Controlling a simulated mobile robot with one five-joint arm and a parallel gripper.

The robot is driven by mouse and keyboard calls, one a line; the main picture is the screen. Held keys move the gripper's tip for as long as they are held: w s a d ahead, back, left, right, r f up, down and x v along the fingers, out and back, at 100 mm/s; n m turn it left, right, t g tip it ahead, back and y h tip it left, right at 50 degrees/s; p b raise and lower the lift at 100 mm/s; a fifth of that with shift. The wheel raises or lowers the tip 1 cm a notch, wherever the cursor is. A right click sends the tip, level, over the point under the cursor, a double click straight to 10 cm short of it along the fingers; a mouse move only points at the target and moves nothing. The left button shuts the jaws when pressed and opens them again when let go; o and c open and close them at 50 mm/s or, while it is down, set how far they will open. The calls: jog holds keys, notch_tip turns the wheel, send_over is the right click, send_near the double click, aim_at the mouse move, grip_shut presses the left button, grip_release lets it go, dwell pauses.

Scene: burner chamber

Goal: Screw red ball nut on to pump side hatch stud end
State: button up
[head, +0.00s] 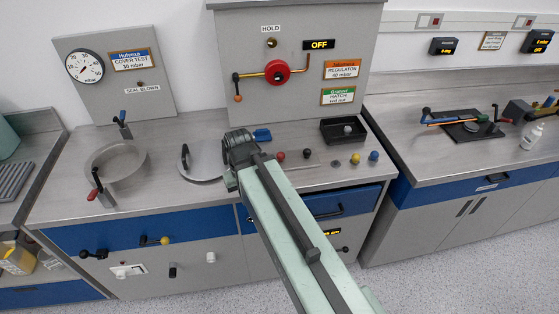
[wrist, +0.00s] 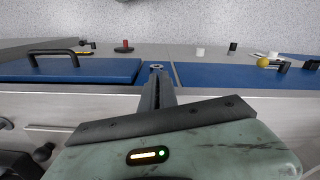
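A red ball (head: 280,155), which looks like the red ball nut, sits on the counter just right of my arm's end. My gripper is at that end in the head view, its fingers hidden behind my own links. In the wrist view, my gripper (wrist: 156,69) shows as a narrow dark shape with a small round metallic tip. I cannot tell whether its fingers are open; nothing red shows in it. A round lid (head: 201,160) with a black handle lies left of my arm's end. I cannot identify the pump side hatch stud.
A dark ball (head: 306,153), a yellow ball (head: 355,158) and a blue ball (head: 374,155) line the counter. A black tray (head: 343,131) stands behind them. Blue drawers (wrist: 70,70) form the front; a red-capped knob (wrist: 124,46) shows beyond. A round chamber (head: 116,165) is at left.

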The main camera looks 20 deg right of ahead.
jog(key=o, duration=0.9)
jog(key=shift+r, duration=0.1)
notch_tip(320, 180, up, 5)
jog(key=p, duration=0.5)
jog(key=c, duration=0.4)
jog(key=shift+o, duration=0.2)
